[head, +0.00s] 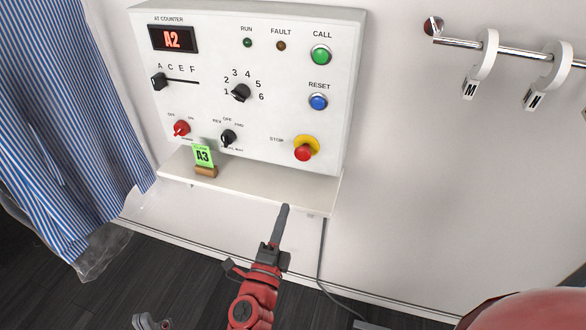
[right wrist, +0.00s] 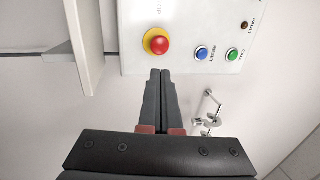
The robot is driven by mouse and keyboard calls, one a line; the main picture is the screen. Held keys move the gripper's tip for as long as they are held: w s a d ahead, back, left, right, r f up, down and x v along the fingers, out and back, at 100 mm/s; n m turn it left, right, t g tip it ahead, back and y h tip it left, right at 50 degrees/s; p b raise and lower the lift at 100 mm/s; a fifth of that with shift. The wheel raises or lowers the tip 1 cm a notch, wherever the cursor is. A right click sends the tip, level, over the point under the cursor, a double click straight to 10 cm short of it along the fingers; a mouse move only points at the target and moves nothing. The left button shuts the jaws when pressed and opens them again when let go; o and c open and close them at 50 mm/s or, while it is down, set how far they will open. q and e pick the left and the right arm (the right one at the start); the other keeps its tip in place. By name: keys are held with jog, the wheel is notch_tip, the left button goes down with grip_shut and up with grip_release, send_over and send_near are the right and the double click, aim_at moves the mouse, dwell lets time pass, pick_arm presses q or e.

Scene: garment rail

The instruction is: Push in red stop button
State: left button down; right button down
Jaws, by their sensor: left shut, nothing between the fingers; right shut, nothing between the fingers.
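The red stop button (head: 303,152) sits on a yellow base at the lower right of the white control panel (head: 285,75). It stands out from its base and also shows in the right wrist view (right wrist: 159,45). My right gripper (head: 284,208) is shut and empty, below the button and in front of the shelf edge in the head view. In the right wrist view its fingertips (right wrist: 160,74) appear just under the button, apart from it in the picture. My left gripper (head: 150,321) is shut and empty, only partly seen at the bottom edge.
A white shelf (head: 255,189) juts out under the panel and bears a green A3 tag (head: 203,156). The blue reset button (head: 318,102) and green call button (head: 320,55) are above the stop button. A striped garment (head: 75,130) hangs left; a rail (head: 510,49) is right.

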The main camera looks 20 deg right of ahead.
dwell(0.3)
jog(key=p, duration=0.4)
send_near(302, 157)
jog(key=x, duration=0.5)
jog(key=shift+w+d+r, duration=0.1)
jog(key=shift+w+r, duration=0.05)
jog(key=shift+w+d+r, duration=0.1)
jog(key=shift+w+d, duration=0.2)
jog(key=shift+w, duration=0.35)
jog(key=shift+d, duration=0.1)
jog(key=shift+w+d+f+b, duration=0.25)
jog(key=shift+w+d+b, duration=0.3)
jog(key=shift+b, duration=0.4)
jog(key=shift+w+r, duration=0.1)
jog(key=shift+r, duration=0.25)
jog(key=shift+a, duration=0.1)
